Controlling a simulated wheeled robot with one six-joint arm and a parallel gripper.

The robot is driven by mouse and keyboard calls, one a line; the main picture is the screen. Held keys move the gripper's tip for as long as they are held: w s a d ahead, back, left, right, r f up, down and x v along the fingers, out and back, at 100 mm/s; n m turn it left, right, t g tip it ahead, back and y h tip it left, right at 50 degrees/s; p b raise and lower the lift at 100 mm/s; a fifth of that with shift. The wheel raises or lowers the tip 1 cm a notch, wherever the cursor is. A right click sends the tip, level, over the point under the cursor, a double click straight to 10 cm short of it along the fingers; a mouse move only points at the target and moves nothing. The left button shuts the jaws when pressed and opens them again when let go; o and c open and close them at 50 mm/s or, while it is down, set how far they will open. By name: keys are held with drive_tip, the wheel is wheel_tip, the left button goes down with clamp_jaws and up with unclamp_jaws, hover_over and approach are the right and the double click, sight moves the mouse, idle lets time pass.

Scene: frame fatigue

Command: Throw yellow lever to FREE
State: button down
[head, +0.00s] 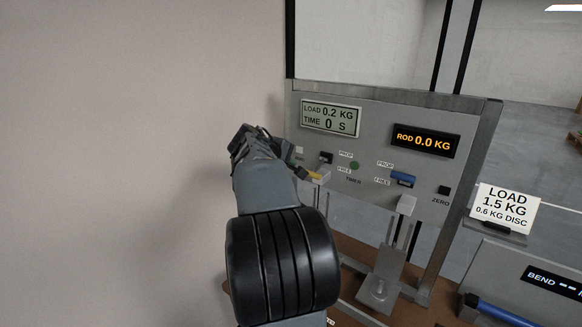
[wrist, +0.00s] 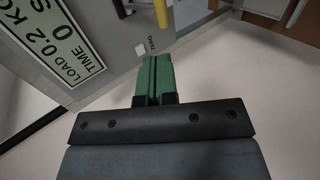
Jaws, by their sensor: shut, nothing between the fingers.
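The yellow lever (head: 314,175) is a short bar on the left part of the grey panel, left of a pair of PROP and FREE labels (head: 344,169). Which label it stands at I cannot tell. In the wrist view, a yellow bar (wrist: 161,13) shows at the top edge, beyond my fingertips. My gripper (head: 298,163) is in front of the panel's left side, just left of the yellow lever. Its green fingers (wrist: 153,60) are together with nothing between them, and a gap shows between them and the yellow bar. My wrist hides part of the panel's left edge.
A blue lever (head: 402,178) with its own PROP and FREE labels is to the right. The load display (head: 331,118) reads 0.2 KG and the rod display (head: 424,141) 0.0 KG. A LOAD 1.5 KG sign (head: 505,207) stands at right. The left wall is bare.

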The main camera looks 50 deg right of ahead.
sight(310, 176)
drive_tip(key=p+x, duration=0.3)
drive_tip(key=x, duration=0.9)
drive_tip(key=shift+w+d+f, duration=0.1)
drive_tip(key=shift+d+f, duration=0.1)
drive_tip(key=shift+f, duration=0.1)
drive_tip(key=f+h+b, duration=0.1)
drive_tip(key=b, duration=0.4)
drive_tip(key=f+h+b, duration=0.1)
drive_tip(key=b, duration=0.5)
drive_tip(key=f+h+b, duration=0.1)
drive_tip(key=b, duration=0.4)
drive_tip(key=shift+d+f, duration=0.25)
drive_tip(key=shift+d, duration=0.05)
drive_tip(key=shift+r+b, duration=0.2)
drive_tip(key=shift+b, duration=0.3)
drive_tip(key=shift+r, duration=0.15)
drive_tip(key=shift+r+p, duration=0.65)
drive_tip(key=shift+r, duration=0.05)
drive_tip(key=b+v, duration=0.2)
drive_tip(key=v, duration=1.2)
drive_tip(key=shift+f+b, duration=0.15)
drive_tip(key=shift+b, duration=0.2)
